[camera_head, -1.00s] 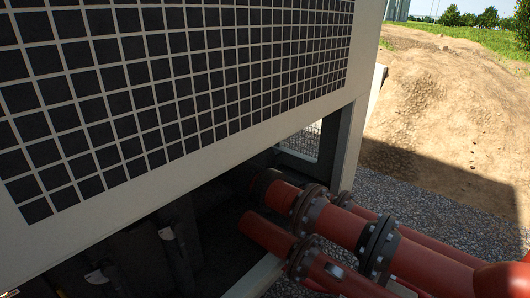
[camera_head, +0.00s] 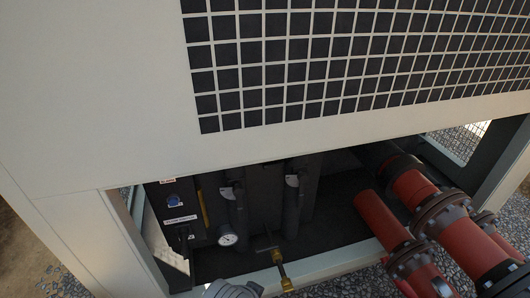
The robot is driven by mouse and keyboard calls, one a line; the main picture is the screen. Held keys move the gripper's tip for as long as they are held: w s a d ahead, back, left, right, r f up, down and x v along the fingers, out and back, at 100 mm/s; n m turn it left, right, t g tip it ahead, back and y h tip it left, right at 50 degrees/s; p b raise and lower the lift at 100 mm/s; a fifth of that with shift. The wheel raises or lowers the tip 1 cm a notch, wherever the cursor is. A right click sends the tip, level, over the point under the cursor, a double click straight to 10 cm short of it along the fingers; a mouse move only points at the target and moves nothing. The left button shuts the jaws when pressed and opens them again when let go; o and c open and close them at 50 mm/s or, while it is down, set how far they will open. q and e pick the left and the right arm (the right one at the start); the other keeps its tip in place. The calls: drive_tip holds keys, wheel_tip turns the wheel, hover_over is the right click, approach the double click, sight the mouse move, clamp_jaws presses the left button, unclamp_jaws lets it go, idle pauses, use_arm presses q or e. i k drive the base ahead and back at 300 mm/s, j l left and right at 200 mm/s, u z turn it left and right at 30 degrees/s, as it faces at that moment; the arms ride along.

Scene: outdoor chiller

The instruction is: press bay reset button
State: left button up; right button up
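A small blue round button (camera_head: 174,201) sits on a dark control box (camera_head: 183,232) in the open bay under the chiller housing, left of centre. A white label (camera_head: 180,219) is below it and a red-and-white label (camera_head: 167,181) above it; I cannot read either. No gripper fingers can be made out. A grey rounded part at the bottom edge may be mine, but I cannot tell.
A white-faced gauge (camera_head: 228,239), dark vertical pipes (camera_head: 291,205) and a brass fitting (camera_head: 281,270) are near the box. Large red flanged pipes (camera_head: 425,205) come out at the right. The beige housing (camera_head: 100,90) overhangs the bay. Gravel lies in front.

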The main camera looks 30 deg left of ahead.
sight(172, 201)
drive_tip(key=u, duration=1.35)
